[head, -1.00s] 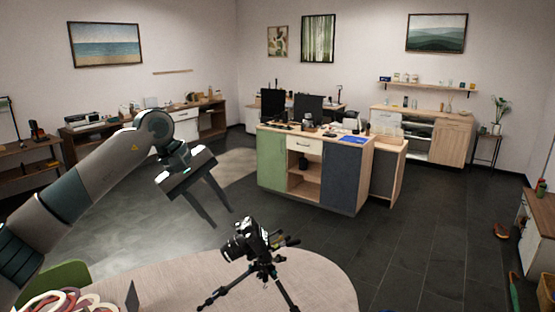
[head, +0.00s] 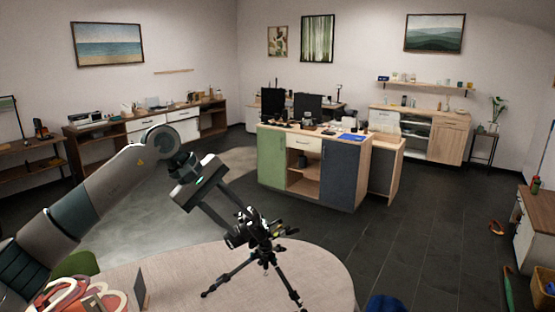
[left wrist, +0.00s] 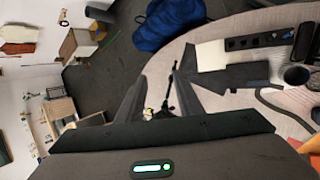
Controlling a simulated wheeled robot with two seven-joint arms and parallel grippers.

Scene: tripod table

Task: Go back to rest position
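My left gripper (head: 236,215) comes in from the left above the table (head: 190,272). Its two fingers are apart and slant down to the right. Their tips are at the black camera (head: 242,234) on its tripod (head: 266,262) in the head view; I cannot tell whether they touch it. In the left wrist view the left gripper (left wrist: 168,98) shows spread fingers, with part of the tripod (left wrist: 172,78) seen in the gap between them. The tripod stands upright on the table. My right gripper is in neither view.
Red and white coiled items (head: 75,295) and a dark upright panel (head: 141,288) are at the table's left. A blue soft object (head: 386,304) lies beyond the table's right edge. A cabinet island (head: 310,170) stands farther back, with open dark floor (head: 420,240) to its right.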

